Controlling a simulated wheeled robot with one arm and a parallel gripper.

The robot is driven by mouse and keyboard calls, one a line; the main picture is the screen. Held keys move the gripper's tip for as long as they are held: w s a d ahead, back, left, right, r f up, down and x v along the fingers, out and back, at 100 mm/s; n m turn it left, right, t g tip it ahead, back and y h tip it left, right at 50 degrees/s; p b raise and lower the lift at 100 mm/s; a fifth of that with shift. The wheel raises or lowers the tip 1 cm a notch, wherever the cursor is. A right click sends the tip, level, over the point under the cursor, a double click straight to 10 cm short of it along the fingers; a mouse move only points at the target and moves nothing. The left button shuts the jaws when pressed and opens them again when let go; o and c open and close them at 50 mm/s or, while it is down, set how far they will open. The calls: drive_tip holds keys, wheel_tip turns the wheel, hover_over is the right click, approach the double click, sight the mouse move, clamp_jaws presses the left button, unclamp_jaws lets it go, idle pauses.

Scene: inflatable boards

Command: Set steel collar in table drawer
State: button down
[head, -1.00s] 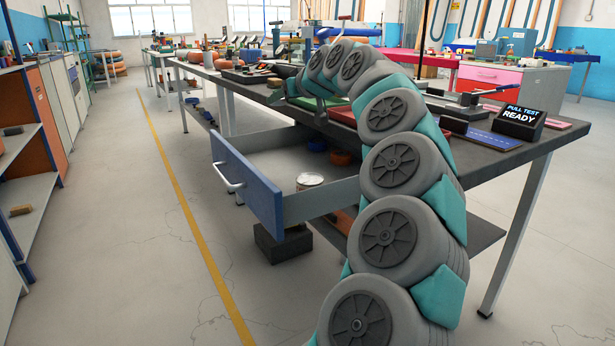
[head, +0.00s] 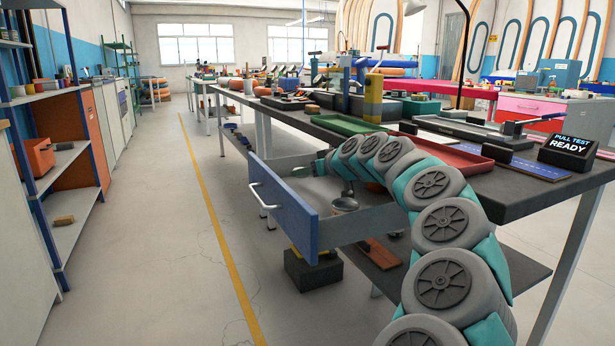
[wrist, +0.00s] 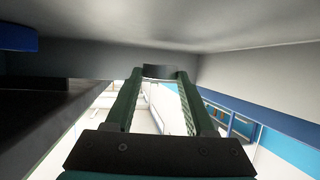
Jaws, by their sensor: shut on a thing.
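The steel collar (wrist: 160,70) shows in the wrist view as a small dark grey band between the tips of my two green fingers. My gripper (wrist: 160,76) is shut on it. The table drawer (head: 283,208) stands pulled out, with a blue front and a pale handle. In the head view my arm curves down over the drawer, and its end is inside or just above the opening; the collar cannot be made out there. In the wrist view, grey drawer surfaces lie close beyond the fingertips. Whether the collar touches them I cannot tell.
A metal tin (head: 345,204) stands in the drawer, partly hidden by my arm. The tabletop holds a red tray (head: 440,156), a green tray (head: 348,124) and a pull-test display (head: 568,150). A black block (head: 312,268) is below the drawer. The floor at left is clear.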

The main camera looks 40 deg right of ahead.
sight(296, 184)
drive_tip(key=shift+f, duration=0.6)
drive_tip(key=shift+a+f+b, duration=0.1)
drive_tip(key=shift+f+b, duration=0.6)
drive_tip(key=c, duration=0.6)
unclamp_jaws()
drive_tip(key=shift+f, duration=0.1)
drive_tip(key=o, duration=0.3)
drive_tip(key=shift+f, duration=0.3)
drive_tip(key=shift+o, duration=0.2)
drive_tip(key=shift+r+p, duration=0.25)
drive_tip(key=shift+p, duration=0.05)
drive_tip(key=v, duration=0.4)
drive_tip(key=r+v, duration=0.1)
drive_tip(key=v, duration=0.7)
drive_tip(key=shift+r+p, duration=0.3)
